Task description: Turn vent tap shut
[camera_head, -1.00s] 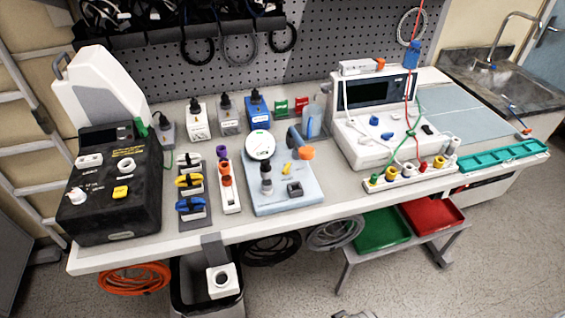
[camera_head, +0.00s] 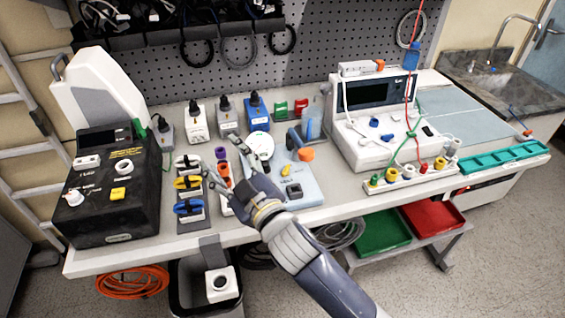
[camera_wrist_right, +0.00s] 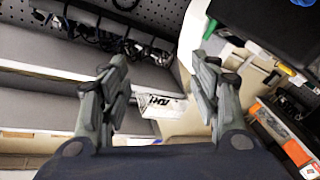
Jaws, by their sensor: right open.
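I cannot tell for certain which part is the vent tap. A small yellow tap-like part (camera_head: 286,171) is on the pale blue board (camera_head: 310,190) in the head view. Lever-like parts in white, yellow (camera_head: 188,182) and blue (camera_head: 188,206) stand in a row left of it. My right gripper (camera_head: 222,164) is open and empty, held above the bench between that row and the board. Its hand hides part of the board and the strip with purple and orange parts (camera_head: 222,153). The right wrist view shows the open fingers (camera_wrist_right: 158,95) with nothing between them. My left gripper is not in view.
A black pump unit (camera_head: 115,210) stands at the left and a white device with a screen (camera_head: 385,130) at the right. A row of coloured connectors (camera_head: 410,172) and a teal tray (camera_head: 505,157) are at the front right. A pegboard (camera_head: 330,35) closes the back.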

